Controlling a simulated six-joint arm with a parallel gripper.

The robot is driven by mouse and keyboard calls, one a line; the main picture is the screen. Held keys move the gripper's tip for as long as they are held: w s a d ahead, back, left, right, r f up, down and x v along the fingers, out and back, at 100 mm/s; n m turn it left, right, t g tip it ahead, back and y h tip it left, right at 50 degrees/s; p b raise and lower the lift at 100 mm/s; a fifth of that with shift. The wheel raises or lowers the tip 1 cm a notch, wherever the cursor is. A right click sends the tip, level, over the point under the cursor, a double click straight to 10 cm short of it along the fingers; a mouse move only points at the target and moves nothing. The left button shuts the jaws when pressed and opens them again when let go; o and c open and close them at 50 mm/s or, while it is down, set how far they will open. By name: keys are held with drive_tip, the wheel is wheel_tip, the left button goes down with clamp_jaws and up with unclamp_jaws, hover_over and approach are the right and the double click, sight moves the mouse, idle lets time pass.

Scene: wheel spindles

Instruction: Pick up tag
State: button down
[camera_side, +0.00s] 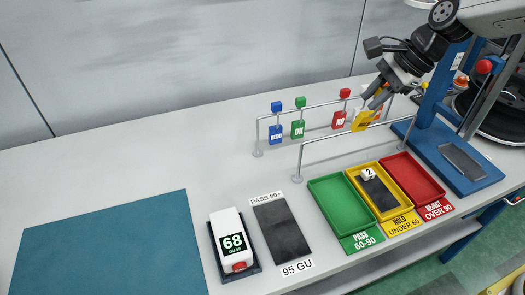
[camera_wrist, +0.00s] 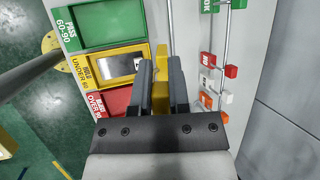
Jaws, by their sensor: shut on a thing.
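My gripper (camera_side: 374,104) is over the rails at the right. Its two fingers (camera_wrist: 161,80) are shut on a yellow tag, which shows between them in the wrist view (camera_wrist: 161,62). In the side view the yellow tag (camera_side: 361,122) hangs below the fingertips, near the rear rail; I cannot tell whether it touches the rail. A blue tag (camera_side: 276,134), a green OK tag (camera_side: 298,129) and a red tag (camera_side: 339,120) hang on the rear rail (camera_side: 320,105).
The front rail (camera_side: 330,138) looks bare. Green (camera_side: 322,187), yellow (camera_side: 398,208) and red (camera_side: 437,188) trays stand before it. A dark piece lies in the yellow tray. A device reading 68 (camera_side: 232,243) and a dark pad (camera_side: 282,232) are left. A blue mat (camera_side: 110,245) is clear.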

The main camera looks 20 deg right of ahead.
sight(363, 113)
drive_tip(key=s+r+g, duration=0.2)
drive_tip(key=s+g, duration=0.1)
drive_tip(key=s, duration=0.6)
drive_tip(key=shift+s+m, duration=0.3)
drive_tip(key=shift+m, duration=0.1)
idle(0.4)
drive_tip(key=w+d+f, duration=0.4)
drive_tip(key=w+f, duration=0.7)
drive_tip(key=shift+d+f+h, duration=0.15)
drive_tip(key=shift+h, duration=0.25)
drive_tip(key=shift+w, duration=0.2)
drive_tip(key=shift+w, duration=2.15)
drive_tip(key=shift+f, duration=1.25)
